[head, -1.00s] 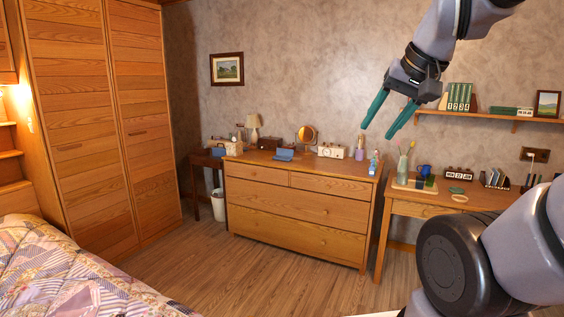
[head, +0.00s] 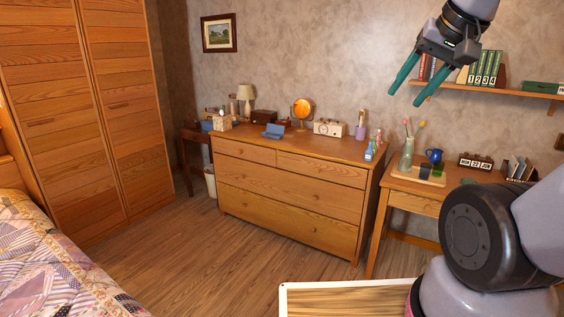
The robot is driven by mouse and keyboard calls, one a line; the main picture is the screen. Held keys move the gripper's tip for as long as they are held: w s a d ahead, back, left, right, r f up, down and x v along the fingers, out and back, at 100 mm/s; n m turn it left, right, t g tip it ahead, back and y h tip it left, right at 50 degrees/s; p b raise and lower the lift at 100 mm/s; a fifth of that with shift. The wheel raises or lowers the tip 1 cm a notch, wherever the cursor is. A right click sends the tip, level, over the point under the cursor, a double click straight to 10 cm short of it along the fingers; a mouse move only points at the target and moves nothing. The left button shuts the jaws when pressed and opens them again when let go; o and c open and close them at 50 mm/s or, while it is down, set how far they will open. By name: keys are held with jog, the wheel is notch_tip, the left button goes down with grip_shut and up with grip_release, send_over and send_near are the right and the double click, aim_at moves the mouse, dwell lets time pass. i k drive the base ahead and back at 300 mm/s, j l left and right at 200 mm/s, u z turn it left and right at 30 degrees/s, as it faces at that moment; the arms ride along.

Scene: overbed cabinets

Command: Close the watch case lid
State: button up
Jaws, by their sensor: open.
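A small blue object (head: 273,131) sits on top of the wooden dresser (head: 300,147), near its front edge. It looks like a small case with a raised back part, possibly the watch case with its lid up; it is too small to be sure. A dark brown box (head: 263,116) stands behind it to the left. My gripper (head: 404,100) is raised in the air at the upper right, its two green fingers spread and empty. It appears well apart from the dresser and touches nothing.
The dresser top also holds a lamp (head: 246,98), a round mirror (head: 302,110), a cream clock radio (head: 329,128) and bottles (head: 372,147). A desk with a vase (head: 407,153) stands right, below a shelf (head: 500,90). The bed (head: 60,260) is at left; floor before the dresser is clear.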

aim_at(277, 129)
jog(key=i+l, duration=0.1)
jog(key=i, duration=0.45)
jog(key=i+l, duration=0.1)
jog(key=i, duration=0.4)
jog(key=i+l, duration=0.1)
jog(key=i, duration=0.45)
jog(key=i+j, duration=0.3)
jog(key=i, duration=0.15)
jog(key=i+j, duration=0.25)
jog(key=i, duration=0.2)
jog(key=i+j, duration=0.3)
jog(key=i, duration=0.15)
jog(key=i+j, duration=0.25)
jog(key=i, duration=0.2)
jog(key=k+j+u, duration=0.05)
